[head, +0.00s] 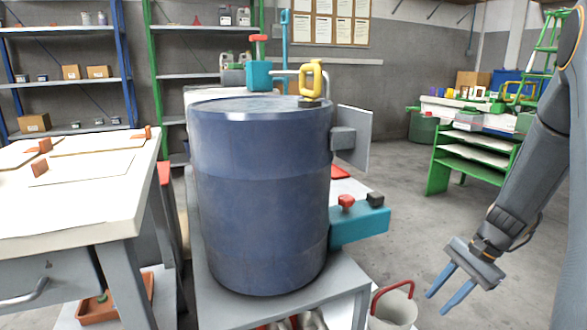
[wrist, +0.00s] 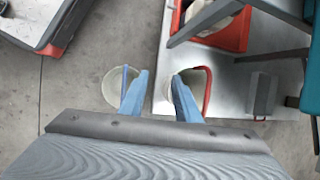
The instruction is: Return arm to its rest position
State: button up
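My gripper (head: 450,293) hangs at the lower right of the head view, its blue fingers apart with nothing between them. My dark grey arm comes down to it from the upper right. In the wrist view my gripper (wrist: 157,95) also shows open and empty, above the floor and a pale bucket. The buffing brush cannot be made out in either view.
A blue drum (head: 260,190) stands on a grey bench (head: 215,310) left of my gripper. A bucket with a red handle (head: 395,305) is close to my gripper's left. A white-topped table (head: 80,205) is at left. A green shelf (head: 470,160) stands behind; open floor lies between.

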jog(key=s+a+r+n+h, duration=0.1)
jog(key=s+a+r+n, duration=0.15)
jog(key=a, duration=0.65)
jog(key=s+a+r+n+g+h, duration=0.15)
jog(key=a+r+n, duration=0.25)
jog(key=a, duration=0.4)
jog(key=s+a+r+n, duration=0.2)
jog(key=a+r+n, duration=0.15)
jog(key=a, duration=0.55)
jog(key=s+a+r+n+t+h, duration=0.1)
jog(key=s+a+r+n, duration=0.1)
jog(key=s+a+n, duration=0.55)
jog(key=s+a+r+n, duration=0.25)
jog(key=s+a, duration=0.25)
jog(key=s, duration=0.5)
jog(key=d+r+m+p, duration=0.3)
jog(key=d+r+p, duration=0.7)
jog(key=r+p, duration=0.3)
jog(key=d+r+m+h+p, duration=0.1)
jog(key=d+r+m+p, duration=0.3)
jog(key=d+r+p, duration=0.6)
notch_tip(320, 180, up, 4)
jog(key=p, duration=0.9)
jog(key=shift+s+d+f, duration=0.15)
jog(key=shift+s+d, duration=0.1)
jog(key=shift+s, duration=0.15)
jog(key=shift+d+h, duration=0.1)
jog(key=shift+h, duration=0.15)
jog(key=c, duration=0.3)
grip_shut()
